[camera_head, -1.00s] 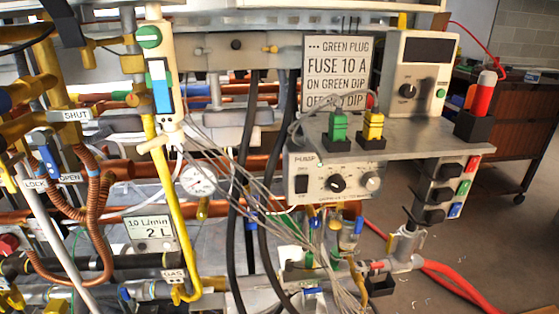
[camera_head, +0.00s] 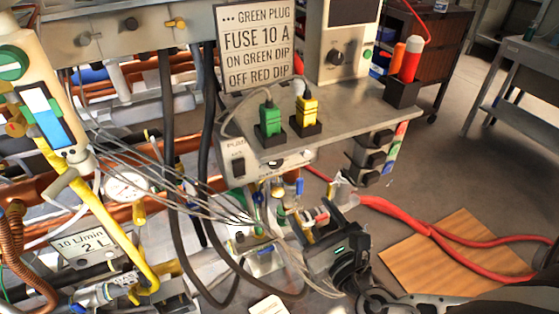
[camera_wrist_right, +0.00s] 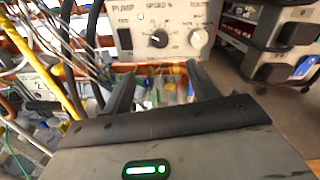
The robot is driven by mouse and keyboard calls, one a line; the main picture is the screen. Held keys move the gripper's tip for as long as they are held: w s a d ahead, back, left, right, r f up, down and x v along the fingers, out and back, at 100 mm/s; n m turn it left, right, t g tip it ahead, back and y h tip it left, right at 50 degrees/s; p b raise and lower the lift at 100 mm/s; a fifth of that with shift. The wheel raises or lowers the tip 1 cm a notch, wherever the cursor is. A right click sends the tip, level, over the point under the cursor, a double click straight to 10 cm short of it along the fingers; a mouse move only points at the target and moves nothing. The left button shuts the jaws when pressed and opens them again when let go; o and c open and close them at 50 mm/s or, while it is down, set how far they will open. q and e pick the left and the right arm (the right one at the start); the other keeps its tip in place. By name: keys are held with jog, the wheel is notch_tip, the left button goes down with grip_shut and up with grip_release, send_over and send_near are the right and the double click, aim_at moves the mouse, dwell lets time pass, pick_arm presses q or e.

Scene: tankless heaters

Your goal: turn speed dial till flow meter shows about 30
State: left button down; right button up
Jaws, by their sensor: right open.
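The white pump panel (camera_wrist_right: 160,32) fills the top of the right wrist view, with the black speed dial (camera_wrist_right: 158,38) near its middle. In the head view the panel (camera_head: 262,168) is under the grey shelf and its dial cannot be made out. My right gripper (camera_wrist_right: 163,85) is open and empty, its fingers pointing toward the panel, below the dial and apart from it. In the head view the right gripper (camera_head: 312,222) is below and right of the panel. A white upright meter with a blue band (camera_head: 43,115), likely the flow meter, is at left; its reading is too small. My left gripper is out of view.
The shelf (camera_head: 350,120) juts out above the panel, with a green plug (camera_head: 269,120) and a yellow plug (camera_head: 306,108) on it. Thin grey wires and black cables (camera_head: 172,150) hang left of the gripper. Red hoses (camera_head: 410,215) lie right. Open floor is at right.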

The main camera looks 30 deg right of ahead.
aim_at(277, 163)
jog(key=w, duration=1)
jog(key=w+d+p, duration=0.1)
jog(key=w, duration=0.4)
jog(key=shift+w, duration=0.3)
jog(key=c, duration=1)
